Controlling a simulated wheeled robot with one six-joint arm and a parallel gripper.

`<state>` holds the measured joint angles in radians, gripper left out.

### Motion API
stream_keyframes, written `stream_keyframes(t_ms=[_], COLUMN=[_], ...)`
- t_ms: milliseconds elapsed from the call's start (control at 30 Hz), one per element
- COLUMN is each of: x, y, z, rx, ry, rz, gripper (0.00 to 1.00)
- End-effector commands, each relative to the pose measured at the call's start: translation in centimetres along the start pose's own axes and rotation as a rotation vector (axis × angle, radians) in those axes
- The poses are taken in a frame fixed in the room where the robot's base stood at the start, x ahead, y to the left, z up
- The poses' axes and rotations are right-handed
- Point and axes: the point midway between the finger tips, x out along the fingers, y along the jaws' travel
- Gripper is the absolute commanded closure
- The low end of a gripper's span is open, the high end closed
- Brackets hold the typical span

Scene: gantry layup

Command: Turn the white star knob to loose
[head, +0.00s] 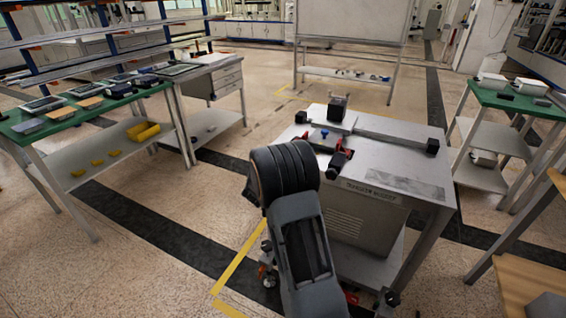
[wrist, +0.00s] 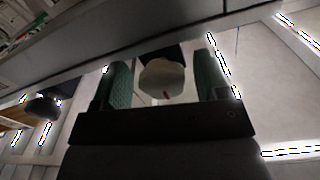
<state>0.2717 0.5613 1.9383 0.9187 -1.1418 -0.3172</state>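In the wrist view, a pale, faceted white knob (wrist: 162,80) with a small red mark sits on a dark mount. My gripper (wrist: 165,74) has its two green-padded fingers spread, one on each side of the knob. A gap shows between the knob and each finger, so the gripper is open and appears not to touch it.
A grey metal bench (head: 400,160) stands in front of me, with black blocks, a blue knob (head: 324,134) and red parts on top. A green-topped table (head: 60,122) stands left and another (head: 515,105) right.

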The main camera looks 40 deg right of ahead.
Motion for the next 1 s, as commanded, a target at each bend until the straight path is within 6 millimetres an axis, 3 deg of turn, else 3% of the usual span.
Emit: stream_keyframes(t_ms=[367, 1000], x=[-0.7, -12.0], y=[-0.2, -0.1], z=[-0.2, -0.1], rx=[0.003, 0.001], ry=[0.001, 0.001], rz=[-0.003, -0.004], gripper=[0.30, 0.30])
